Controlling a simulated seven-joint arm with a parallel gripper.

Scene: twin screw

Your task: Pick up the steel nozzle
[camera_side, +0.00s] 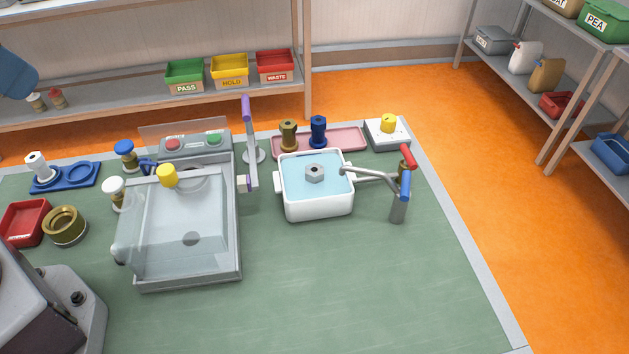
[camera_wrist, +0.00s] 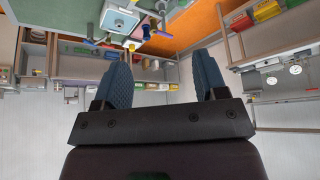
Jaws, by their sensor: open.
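A grey hexagonal metal piece with a central hole (camera_side: 314,173), which looks like the steel nozzle, sits in the white basin (camera_side: 318,206) of pale blue liquid in the side view. How deep it goes is unclear. A similar-sized whitish piece with a dark hole (camera_side: 37,166) stands upright on a blue holder (camera_side: 75,178) at the left. My gripper (camera_wrist: 160,62) is open and empty in the wrist view, its two blue fingers wide apart. It is well away from the table. The basin also shows small at the top of the wrist view (camera_wrist: 118,20).
A brass fitting (camera_side: 288,136) and a blue one (camera_side: 318,132) stand on a pink tray (camera_side: 352,139) behind the basin. A lever stand with red and blue grips (camera_side: 398,208) is right of it. A clear-covered machine (camera_side: 188,278) stands left. The front right table is clear.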

